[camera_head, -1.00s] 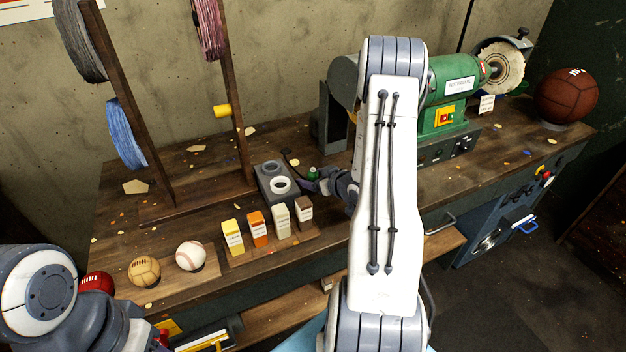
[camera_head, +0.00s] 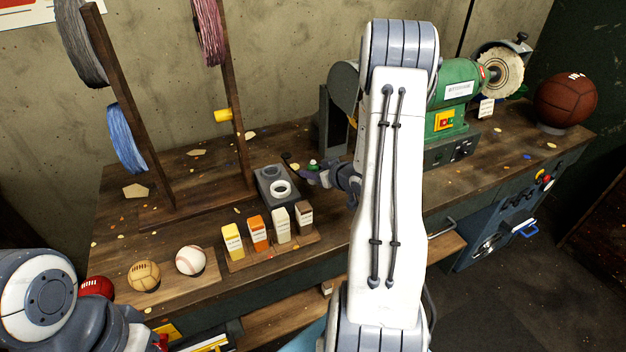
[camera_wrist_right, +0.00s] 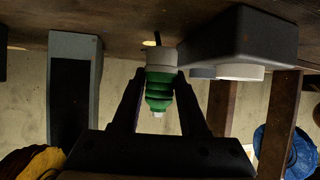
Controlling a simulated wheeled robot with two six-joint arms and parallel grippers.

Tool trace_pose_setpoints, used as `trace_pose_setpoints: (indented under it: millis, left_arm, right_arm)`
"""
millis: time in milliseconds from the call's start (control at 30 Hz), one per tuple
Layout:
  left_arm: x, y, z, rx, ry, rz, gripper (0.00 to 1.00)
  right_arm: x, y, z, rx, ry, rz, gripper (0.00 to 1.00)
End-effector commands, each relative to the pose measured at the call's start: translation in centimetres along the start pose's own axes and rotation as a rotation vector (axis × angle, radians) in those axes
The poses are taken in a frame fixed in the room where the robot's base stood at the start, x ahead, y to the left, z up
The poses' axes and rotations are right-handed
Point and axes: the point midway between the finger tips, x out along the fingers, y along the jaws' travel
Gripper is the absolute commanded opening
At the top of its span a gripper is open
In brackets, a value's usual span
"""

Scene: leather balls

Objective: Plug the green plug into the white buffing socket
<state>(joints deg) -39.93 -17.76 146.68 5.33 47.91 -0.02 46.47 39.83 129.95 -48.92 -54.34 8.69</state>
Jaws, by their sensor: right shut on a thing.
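The green plug (camera_head: 313,163) shows as a small green spot at my right gripper (camera_head: 312,173), just right of the socket block. In the right wrist view the plug (camera_wrist_right: 159,90), green with a pale collar, sits between the two dark fingers of my right gripper (camera_wrist_right: 158,82), which are shut on it. The white socket (camera_head: 280,188) is a white ring on top of the grey block (camera_head: 266,178), nearer the bench front than a grey ring (camera_head: 271,170). The plug is apart from both rings. The white ring also shows in the wrist view (camera_wrist_right: 240,72). My left gripper is out of view.
The green buffing machine (camera_head: 455,90) stands right of my right arm. Yellow, orange, cream and brown boxes (camera_head: 258,233) stand in front of the block. A wooden spool rack (camera_head: 155,160) rises at left. A baseball (camera_head: 191,260) and basketball (camera_head: 566,98) are on the bench.

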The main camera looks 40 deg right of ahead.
Motion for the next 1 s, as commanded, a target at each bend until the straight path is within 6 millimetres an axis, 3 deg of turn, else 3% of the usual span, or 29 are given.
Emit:
trace_pose_setpoints:
  millis: [300, 600, 767, 1000]
  left_arm:
    - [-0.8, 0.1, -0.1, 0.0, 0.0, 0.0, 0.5]
    - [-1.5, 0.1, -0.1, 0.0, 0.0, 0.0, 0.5]
    - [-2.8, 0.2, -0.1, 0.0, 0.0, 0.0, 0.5]
    - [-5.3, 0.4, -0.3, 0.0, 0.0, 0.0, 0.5]
  right_arm:
    - [-6.5, 5.7, -1.5, 0.001, 0.001, 0.009, 0.0]
    - [-9.6, 8.1, -2.5, -0.003, 0.0, -0.006, 0.0]
    - [-8.4, 5.3, -4.2, -0.046, -0.001, -0.088, 0.0]
    - [-5.1, -3.2, -7.5, -0.159, -0.003, -0.297, 0.0]
